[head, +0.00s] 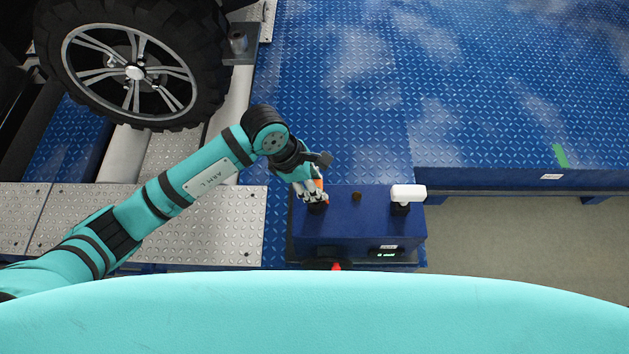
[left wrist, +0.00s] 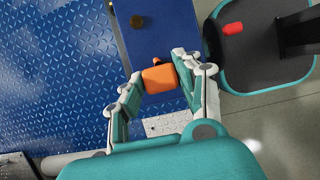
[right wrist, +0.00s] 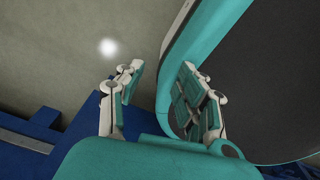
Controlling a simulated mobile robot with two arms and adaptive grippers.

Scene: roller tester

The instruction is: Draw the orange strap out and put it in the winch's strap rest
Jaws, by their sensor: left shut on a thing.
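The blue winch box (head: 345,228) stands at the edge of the blue deck. My left gripper (head: 316,192) is over the left part of its top, shut on the orange strap (head: 319,184). In the left wrist view the orange strap (left wrist: 160,78) shows as a block between the fingers of the left gripper (left wrist: 162,74). The fingers hide part of it, and I cannot tell how it runs to the winch. I cannot make out the strap rest for certain. My right gripper (right wrist: 160,72) is open and empty in the right wrist view, and out of the head view.
A white-topped part (head: 408,193) stands at the box's right end, with a small brass knob (head: 356,196) between it and my gripper. A large wheel (head: 130,70) stands at upper left. Blue tread-plate deck (head: 480,90) lies behind; bare floor (head: 510,230) is at right.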

